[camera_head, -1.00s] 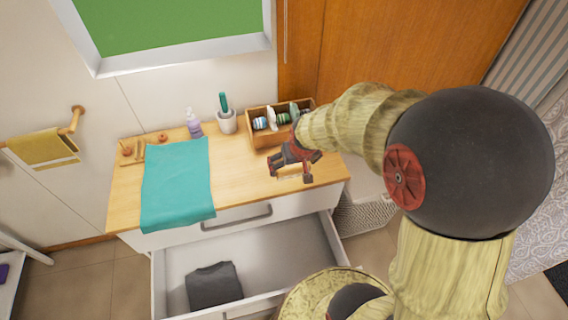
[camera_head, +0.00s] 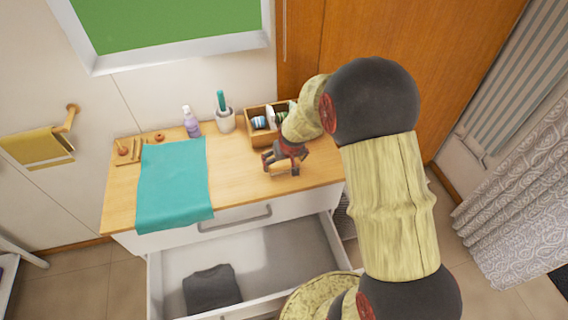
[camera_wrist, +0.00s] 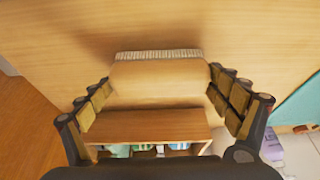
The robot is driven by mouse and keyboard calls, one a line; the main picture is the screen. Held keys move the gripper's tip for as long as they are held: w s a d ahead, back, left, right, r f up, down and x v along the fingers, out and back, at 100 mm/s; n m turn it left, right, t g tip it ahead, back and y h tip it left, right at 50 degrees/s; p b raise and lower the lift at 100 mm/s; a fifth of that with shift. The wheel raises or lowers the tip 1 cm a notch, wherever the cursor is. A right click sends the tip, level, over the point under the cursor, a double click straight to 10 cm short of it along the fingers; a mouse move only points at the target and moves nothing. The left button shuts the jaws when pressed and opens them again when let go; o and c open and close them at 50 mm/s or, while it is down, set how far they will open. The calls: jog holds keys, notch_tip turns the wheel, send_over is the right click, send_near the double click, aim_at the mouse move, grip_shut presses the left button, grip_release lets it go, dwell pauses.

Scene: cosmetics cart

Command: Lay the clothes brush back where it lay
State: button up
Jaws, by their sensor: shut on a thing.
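The clothes brush (camera_wrist: 160,78) is a pale wooden block with a strip of white bristles along its far edge in the wrist view. My gripper (camera_wrist: 160,95) is shut on it, with the jointed fingers against its two ends. In the head view my gripper (camera_head: 284,166) is over the right part of the wooden cart top (camera_head: 235,170), in front of the wooden box. The brush is mostly hidden there by the fingers. A soft shadow lies beside the brush on the wood; I cannot tell whether it touches the top.
The wooden box (camera_head: 255,134) holds several small items behind my gripper. A teal cloth (camera_head: 172,185) lies to the left. A cup with a green-handled thing (camera_head: 225,121) and a lilac bottle (camera_head: 191,124) stand at the back. The drawer (camera_head: 285,250) below is open, with dark folded cloth (camera_head: 211,288).

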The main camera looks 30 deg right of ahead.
jog(key=shift+f, duration=0.2)
jog(key=o, duration=0.9)
